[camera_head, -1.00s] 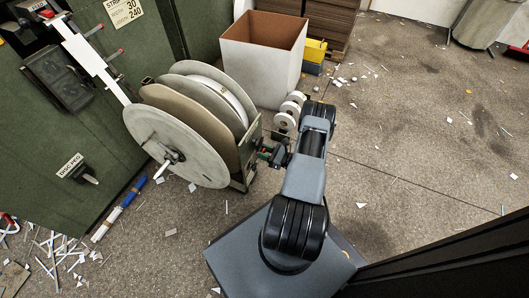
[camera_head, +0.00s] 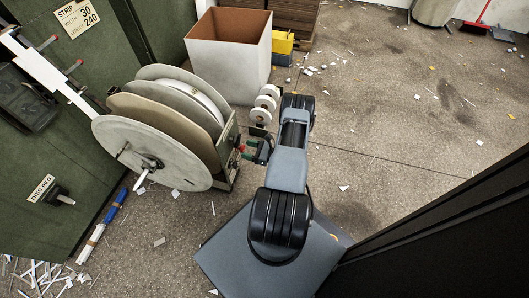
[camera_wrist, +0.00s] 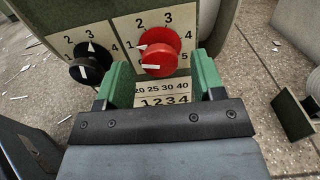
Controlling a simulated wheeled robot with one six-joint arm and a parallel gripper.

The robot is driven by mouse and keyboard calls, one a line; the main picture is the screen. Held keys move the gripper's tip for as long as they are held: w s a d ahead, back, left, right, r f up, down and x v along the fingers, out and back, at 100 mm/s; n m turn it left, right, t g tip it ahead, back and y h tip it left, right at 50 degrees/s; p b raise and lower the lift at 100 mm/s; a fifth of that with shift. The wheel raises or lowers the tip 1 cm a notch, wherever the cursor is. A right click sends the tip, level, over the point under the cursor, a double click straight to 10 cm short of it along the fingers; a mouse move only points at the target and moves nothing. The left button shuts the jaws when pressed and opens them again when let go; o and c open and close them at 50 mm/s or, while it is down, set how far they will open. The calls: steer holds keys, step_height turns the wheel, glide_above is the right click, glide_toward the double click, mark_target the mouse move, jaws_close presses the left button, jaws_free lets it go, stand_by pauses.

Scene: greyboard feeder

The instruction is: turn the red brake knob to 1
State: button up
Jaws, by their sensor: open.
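The red brake knob (camera_wrist: 160,52) is on a pale dial plate numbered 1 to 5 in the wrist view. Its white pointer mark faces left, towards the 1; the exact setting is hard to read. My gripper (camera_wrist: 160,64) is open, with its green fingers apart on the left and right of the knob's lower part. I cannot tell whether they touch it. In the head view my gripper (camera_head: 257,146) is beside the reel stand, and the red knob (camera_head: 243,149) shows as a small spot at its left.
A black knob (camera_wrist: 90,62) on its own numbered plate stands left of the red one. Large reel discs (camera_head: 152,153) are left of my arm. A white bin (camera_head: 230,60) and small white rolls (camera_head: 265,104) are behind.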

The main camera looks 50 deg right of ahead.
steer(key=p+v, duration=0.1)
steer(key=v, duration=1)
steer(key=shift+s+d+p, duration=0.15)
steer(key=shift+s+p, duration=0.05)
steer(key=shift+p, duration=0.2)
steer(key=w+a+r+n+g+y+p, duration=0.1)
steer(key=w+a+r+n+g+p, duration=0.3)
steer(key=r, duration=0.9)
steer(key=w+a+r+n+g+p, duration=0.2)
steer(key=a+r+n+g+p, duration=0.35)
steer(key=r, duration=0.65)
steer(key=w+a+r+n+g+y+p, duration=0.1)
steer(key=w+a+r+n+g+p, duration=0.35)
steer(key=r, duration=0.85)
steer(key=s+a+r+n+h+p, duration=0.3)
steer(key=a+r+n+p, duration=0.1)
steer(key=r, duration=0.8)
steer(key=s+a+r+n+t+h+p, duration=0.1)
steer(key=s+a+r+n+h+p, duration=0.2)
steer(key=r+n+p, duration=0.4)
steer(key=s+a+r+n+h+p, duration=0.4)
steer(key=r+p, duration=0.5)
steer(key=r, duration=0.7)
steer(key=shift+s+a+r+n+t, duration=0.35)
steer(key=shift+s+a+n, duration=0.3)
steer(key=shift+a, duration=0.45)
steer(key=shift+w, duration=0.1)
